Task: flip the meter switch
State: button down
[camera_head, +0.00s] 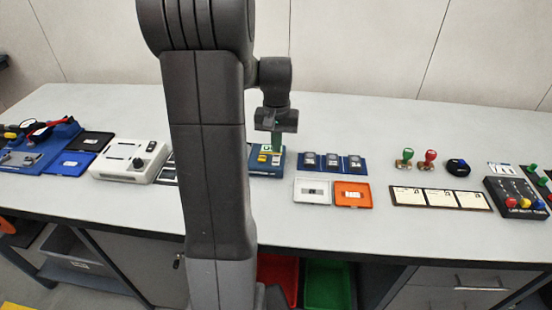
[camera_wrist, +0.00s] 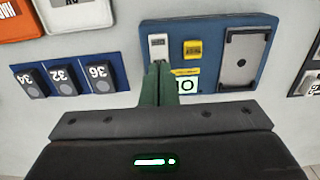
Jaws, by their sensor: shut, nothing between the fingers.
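A blue box (camera_wrist: 216,33) lies near the top of the wrist view. It carries a small white-grey switch-like part (camera_wrist: 158,46), a yellow part (camera_wrist: 193,50) and a grey plate with black clips (camera_wrist: 243,62). A label with black characters (camera_wrist: 184,86) sits below the yellow part, partly covered by my fingers. My gripper (camera_wrist: 158,68) is shut and empty. Its green fingertips are right at the lower end of the white-grey part; I cannot tell whether they touch it. In the head view my gripper (camera_head: 276,150) is over the blue box (camera_head: 262,169), partly hidden by my arm.
A blue strip (camera_wrist: 47,83) with black numbered blocks lies left of the box in the wrist view. In the head view, white (camera_head: 312,197) and orange (camera_head: 353,204) trays are at the front. A white device (camera_head: 130,160) is left. Stamps (camera_head: 429,158) stand right.

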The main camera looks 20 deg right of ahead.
aim_at(277, 156)
jog(key=shift+f+b, duration=0.55)
jog(key=shift+f, duration=0.4)
jog(key=shift+r, duration=0.1)
notch_tip(277, 156, up, 7)
jog(key=p, duration=0.6)
dwell(0.4)
